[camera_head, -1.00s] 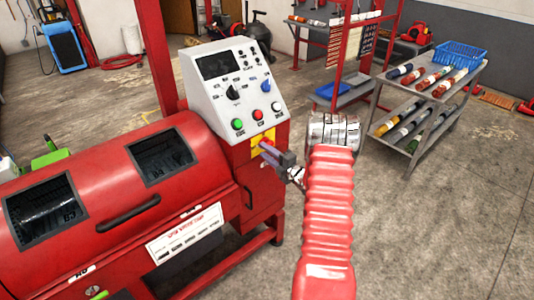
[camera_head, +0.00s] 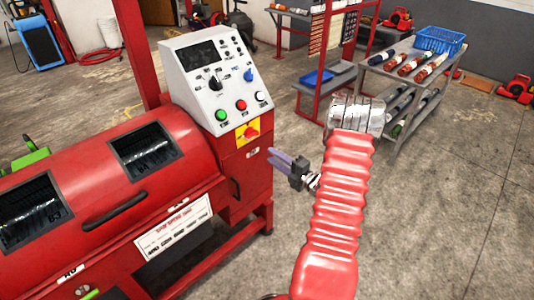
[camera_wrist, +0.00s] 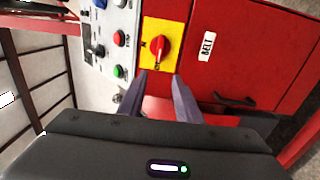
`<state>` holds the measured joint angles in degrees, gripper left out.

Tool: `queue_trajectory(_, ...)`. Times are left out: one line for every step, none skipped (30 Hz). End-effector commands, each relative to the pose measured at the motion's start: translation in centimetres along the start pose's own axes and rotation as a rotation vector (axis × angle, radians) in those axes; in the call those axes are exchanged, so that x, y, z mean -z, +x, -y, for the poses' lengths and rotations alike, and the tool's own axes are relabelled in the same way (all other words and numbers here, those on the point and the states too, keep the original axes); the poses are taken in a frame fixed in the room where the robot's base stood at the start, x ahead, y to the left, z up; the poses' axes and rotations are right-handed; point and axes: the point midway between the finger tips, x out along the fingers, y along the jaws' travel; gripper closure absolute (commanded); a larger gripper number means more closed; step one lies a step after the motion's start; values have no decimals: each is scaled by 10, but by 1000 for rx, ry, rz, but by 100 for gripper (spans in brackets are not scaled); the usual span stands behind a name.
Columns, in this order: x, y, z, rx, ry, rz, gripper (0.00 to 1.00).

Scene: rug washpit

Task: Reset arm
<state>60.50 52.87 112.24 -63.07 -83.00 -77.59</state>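My arm, in a ribbed red sleeve, reaches up from the bottom right of the head view. My gripper (camera_head: 282,160) points left towards the red machine, in front of its end cabinet, with clear space around the fingers. In the wrist view, the two purple-grey fingers of my gripper (camera_wrist: 162,88) are apart with nothing between them. The red rotary switch (camera_head: 251,131) sits on a yellow plate below the control panel (camera_head: 212,77). In the wrist view, the switch (camera_wrist: 161,47) lies beyond the fingertips, apart from them.
The red drum machine (camera_head: 110,165) fills the left of the head view. A grey shelf cart (camera_head: 385,72) with rolled pieces and a blue basket (camera_head: 438,40) stands at upper right. A red-framed rack (camera_head: 327,60) is beside it.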

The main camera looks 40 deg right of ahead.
Motion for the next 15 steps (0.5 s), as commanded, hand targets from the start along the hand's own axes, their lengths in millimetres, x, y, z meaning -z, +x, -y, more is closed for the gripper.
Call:
queue_trajectory(0, -4, 0, 0, 1, 1, 69)
queue_trajectory(0, -6, 0, 0, 1, 1, 69)
queue_trajectory(0, -8, 0, 0, 1, 1, 69)
queue_trajectory(0, -9, 0, 0, 1, 1, 69)
queue_trajectory(0, -10, 0, 0, 1, 1, 69)
queue_trajectory(0, -10, 0, 0, 1, 1, 69)
queue_trajectory(0, -10, 0, 0, 0, 0, 69)
queue_trajectory(0, -10, 0, 0, 0, 0, 69)
queue_trajectory(0, -10, 0, 0, 0, 0, 69)
queue_trajectory(0, -10, 0, 0, 0, 0, 69)
queue_trajectory(0, -10, 0, 0, 0, 0, 69)
queue_trajectory(0, -10, 0, 0, 1, 0, 69)
queue_trajectory(0, -10, 0, 0, 1, 0, 69)
queue_trajectory(0, -10, 0, 0, 1, 0, 69)
queue_trajectory(0, -10, 0, 0, 1, 0, 69)
